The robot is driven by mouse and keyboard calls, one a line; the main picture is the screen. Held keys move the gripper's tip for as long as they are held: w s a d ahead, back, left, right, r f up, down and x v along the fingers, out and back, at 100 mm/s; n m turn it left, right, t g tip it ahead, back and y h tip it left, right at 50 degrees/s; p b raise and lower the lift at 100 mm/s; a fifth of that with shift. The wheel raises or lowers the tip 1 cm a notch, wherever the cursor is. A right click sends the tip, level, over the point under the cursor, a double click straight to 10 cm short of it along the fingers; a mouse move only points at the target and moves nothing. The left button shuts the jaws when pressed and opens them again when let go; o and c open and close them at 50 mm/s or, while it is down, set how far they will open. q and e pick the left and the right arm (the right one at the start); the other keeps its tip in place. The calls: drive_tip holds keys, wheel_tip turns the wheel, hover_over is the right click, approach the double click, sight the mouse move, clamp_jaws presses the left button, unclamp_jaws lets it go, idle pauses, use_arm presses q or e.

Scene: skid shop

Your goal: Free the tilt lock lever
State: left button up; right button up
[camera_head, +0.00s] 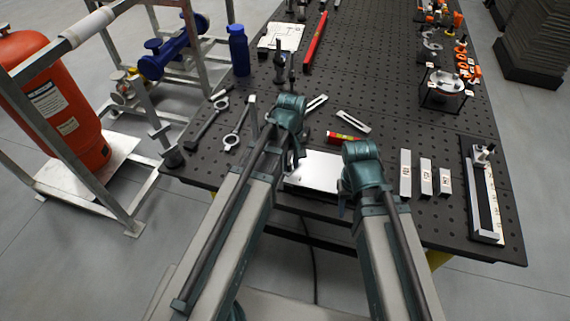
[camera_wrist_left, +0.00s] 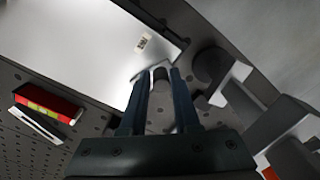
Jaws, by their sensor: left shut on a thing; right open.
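A white plate (camera_head: 316,170) lies at the near edge of the dark perforated bench; it also fills the upper left of the left wrist view (camera_wrist_left: 85,50). In that view my left gripper (camera_wrist_left: 160,78) is shut on a small grey rounded piece (camera_wrist_left: 161,88), which looks like the lever, beside the plate's corner. The rest of the lever is hidden by the fingers. In the head view my left gripper (camera_head: 293,160) is at the plate's left side, mostly behind my arm. My right gripper (camera_head: 343,204) is open near the plate's right side; its fingers are hardly visible.
A small red level (camera_head: 343,138) lies just behind the plate. Several upright grey blocks (camera_head: 425,178) and a scale fixture (camera_head: 484,195) stand to the right. Wrenches (camera_head: 208,122), a blue bottle (camera_head: 239,50) and a red bar (camera_head: 315,42) lie or stand to the left and back.

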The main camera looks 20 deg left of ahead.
use_arm(q)
drive_tip(key=shift+o, duration=0.2)
drive_tip(key=shift+w+d, duration=0.1)
drive_tip(key=shift+w, duration=0.15)
drive_tip(key=shift+o, duration=0.6)
drive_tip(key=shift+d, duration=0.4)
drive_tip(key=shift+o, duration=0.8)
drive_tip(key=shift+d, duration=0.4)
drive_tip(key=o, duration=0.8)
drive_tip(key=shift+o, duration=0.4)
drive_tip(key=shift+o, duration=0.3)
drive_tip(key=shift+o, duration=0.9)
drive_tip(key=shift+s, duration=0.1)
